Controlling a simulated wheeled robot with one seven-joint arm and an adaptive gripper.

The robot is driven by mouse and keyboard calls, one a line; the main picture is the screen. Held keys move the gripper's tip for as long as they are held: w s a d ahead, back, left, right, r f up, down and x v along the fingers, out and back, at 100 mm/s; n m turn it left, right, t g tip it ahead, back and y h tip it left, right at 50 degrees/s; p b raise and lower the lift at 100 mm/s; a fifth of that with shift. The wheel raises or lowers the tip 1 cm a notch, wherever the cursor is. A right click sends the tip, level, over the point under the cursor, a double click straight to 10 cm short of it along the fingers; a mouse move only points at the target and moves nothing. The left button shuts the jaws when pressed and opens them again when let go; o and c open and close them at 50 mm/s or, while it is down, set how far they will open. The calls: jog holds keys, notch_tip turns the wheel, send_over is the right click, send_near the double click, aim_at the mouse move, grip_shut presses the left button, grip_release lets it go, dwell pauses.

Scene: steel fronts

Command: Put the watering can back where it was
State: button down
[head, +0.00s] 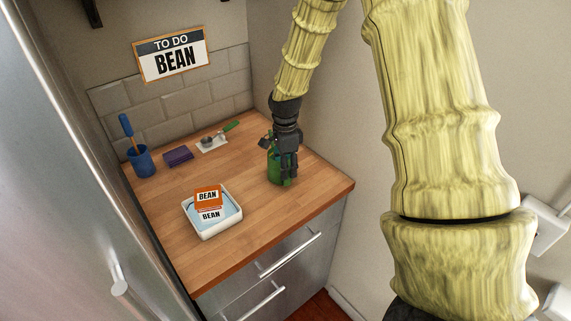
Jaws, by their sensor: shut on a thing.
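The green watering can (273,170) is at the right side of the wooden counter, close to the wall. My gripper (285,178) points down over it and is shut on it, hiding much of its right part. The can looks upright. I cannot tell whether its base touches the counter or hangs just above it.
On the wooden counter (170,226) stand a white tray (207,234) with an orange-and-white BEAN box (208,197), a blue cup (141,162) with a blue-handled tool, a purple block (178,156) and a green-handled scoop (228,128) on a white card. The counter's front right corner is clear.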

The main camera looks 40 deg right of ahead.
jog(key=shift+f, duration=0.15)
jog(key=shift+f, duration=0.1)
jog(key=c, duration=0.8)
grip_release()
notch_tip(320, 180, up, 12)
jog(key=b, duration=0.4)
jog(key=shift+w, duration=0.1)
